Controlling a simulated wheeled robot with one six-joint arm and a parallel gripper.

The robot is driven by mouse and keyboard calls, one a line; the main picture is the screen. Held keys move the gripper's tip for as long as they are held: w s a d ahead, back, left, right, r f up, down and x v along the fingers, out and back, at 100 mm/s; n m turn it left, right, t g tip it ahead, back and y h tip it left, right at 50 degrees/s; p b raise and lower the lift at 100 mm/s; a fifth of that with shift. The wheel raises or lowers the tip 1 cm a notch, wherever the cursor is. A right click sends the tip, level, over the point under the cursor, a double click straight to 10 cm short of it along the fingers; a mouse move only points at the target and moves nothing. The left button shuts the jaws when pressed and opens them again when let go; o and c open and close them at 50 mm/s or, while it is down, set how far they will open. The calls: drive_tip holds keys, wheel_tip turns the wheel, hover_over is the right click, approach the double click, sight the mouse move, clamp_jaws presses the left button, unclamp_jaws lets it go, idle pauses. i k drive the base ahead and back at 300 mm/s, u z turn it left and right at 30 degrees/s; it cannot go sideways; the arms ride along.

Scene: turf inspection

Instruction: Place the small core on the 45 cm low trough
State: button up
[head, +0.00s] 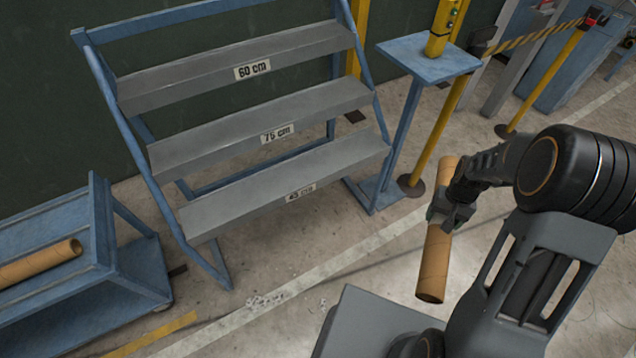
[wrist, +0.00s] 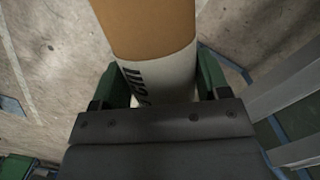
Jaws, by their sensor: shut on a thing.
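My gripper (head: 452,212) is shut on a brown cardboard core (head: 434,262) and holds it above the floor, to the right of the rack. In the wrist view the core (wrist: 150,30) with a white printed label (wrist: 160,78) sits between the green jaws of my gripper (wrist: 160,90). The label is partly hidden. The low trough (head: 250,203) is the lowest grey shelf of the blue rack, with a tag reading 45 cm (head: 300,193). No core shows on it.
The trough tagged 75 cm (head: 220,138) and the top one tagged 60 cm (head: 180,84) are above. Another brown core (head: 40,263) lies on a blue cart (head: 120,270) at left. A blue stand (head: 430,66) and yellow post (head: 440,120) stand right of the rack.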

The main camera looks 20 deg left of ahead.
sight(293, 177)
drive_tip(key=u, duration=2)
drive_tip(key=i, duration=1)
